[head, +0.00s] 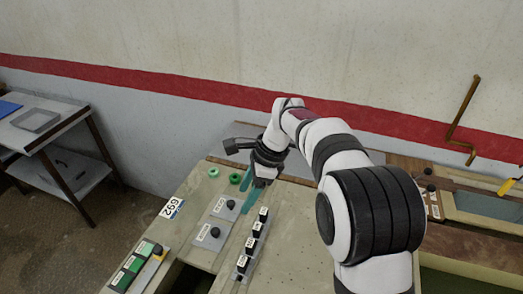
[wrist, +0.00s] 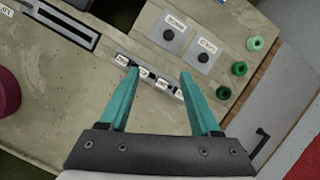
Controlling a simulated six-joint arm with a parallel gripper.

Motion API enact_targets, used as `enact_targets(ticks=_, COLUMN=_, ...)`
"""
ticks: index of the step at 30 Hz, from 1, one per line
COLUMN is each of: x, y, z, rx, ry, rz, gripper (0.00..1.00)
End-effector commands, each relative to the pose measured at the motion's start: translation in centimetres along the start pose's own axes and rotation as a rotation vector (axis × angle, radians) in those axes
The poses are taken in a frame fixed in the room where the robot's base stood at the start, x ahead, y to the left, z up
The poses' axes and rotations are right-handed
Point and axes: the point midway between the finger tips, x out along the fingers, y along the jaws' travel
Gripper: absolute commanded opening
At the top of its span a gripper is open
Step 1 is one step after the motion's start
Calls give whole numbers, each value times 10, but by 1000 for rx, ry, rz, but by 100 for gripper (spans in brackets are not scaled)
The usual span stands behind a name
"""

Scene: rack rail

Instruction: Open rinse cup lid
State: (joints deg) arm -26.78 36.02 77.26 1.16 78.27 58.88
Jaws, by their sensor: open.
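My gripper (head: 249,190) has teal fingers, spread apart and empty, above the bench top. In the wrist view the gripper (wrist: 160,73) points over a row of small black blocks with white labels (wrist: 142,72). Two grey plates with black knobs, a nearer one (head: 210,233) and a farther one (head: 225,207), lie flat beside that row. They also show in the wrist view, one at upper left (wrist: 170,38) and one to its right (wrist: 203,56). Each has a white label too small to read, so I cannot tell which is the rinse cup lid.
Green rings (head: 214,172) stand near the bench's far edge. A panel with green and white blocks (head: 130,268) lies at the near left. More knobbed plates (head: 430,188) are at the right, beyond my arm. A metal side table (head: 60,115) stands apart at left.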

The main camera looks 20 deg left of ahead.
Motion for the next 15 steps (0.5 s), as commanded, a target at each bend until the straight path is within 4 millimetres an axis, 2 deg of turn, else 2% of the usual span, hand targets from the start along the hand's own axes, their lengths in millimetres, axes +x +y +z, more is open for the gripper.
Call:
enact_targets(ticks=1, x=16, y=-10, z=8, rx=25, ry=-9, rz=8, gripper=64)
enact_targets(ticks=4, x=33, y=-21, z=17, rx=64, ry=-21, rz=11, gripper=64)
enact_targets(ticks=8, x=52, y=-22, z=18, rx=71, ry=-21, rz=13, gripper=64)
enact_targets(ticks=15, x=124, y=-20, z=19, rx=70, ry=-20, rz=15, gripper=64)
